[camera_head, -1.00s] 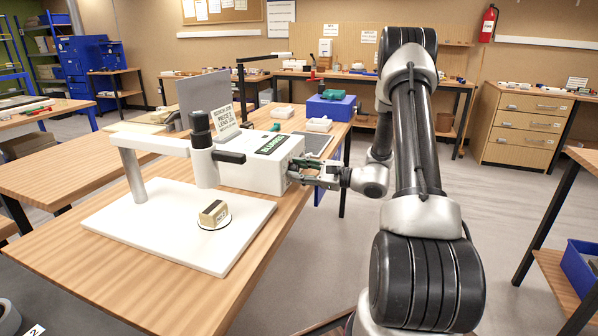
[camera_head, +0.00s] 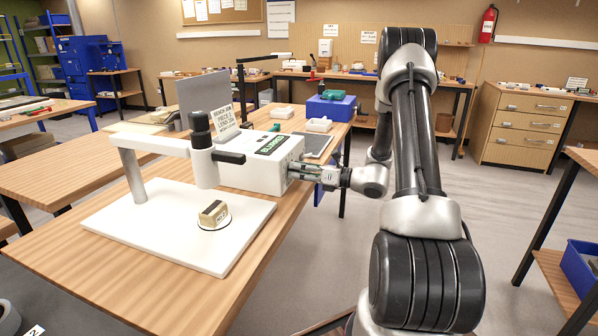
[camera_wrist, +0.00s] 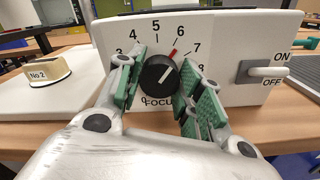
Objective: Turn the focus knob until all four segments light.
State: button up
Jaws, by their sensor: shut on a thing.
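The focus knob (camera_wrist: 158,75) is a round black knob on the white front of the microscope control box (camera_wrist: 225,35), ringed by printed numbers. In the head view my gripper (camera_head: 303,172) reaches the right end of the box (camera_head: 262,170); the knob is hidden there. I cannot make out any lit segments in either view.
An ON/OFF switch (camera_wrist: 265,72) sits right of the knob. A small block labelled No.2 (camera_head: 213,213) rests on the white base plate (camera_head: 125,222) under the microscope tube (camera_head: 203,155). A sign (camera_head: 223,121) stands behind.

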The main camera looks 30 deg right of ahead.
jog(key=shift+m, duration=1.2)
jog(key=shift+f, duration=0.1)
jog(key=o, duration=1)
jog(key=v, duration=1.2)
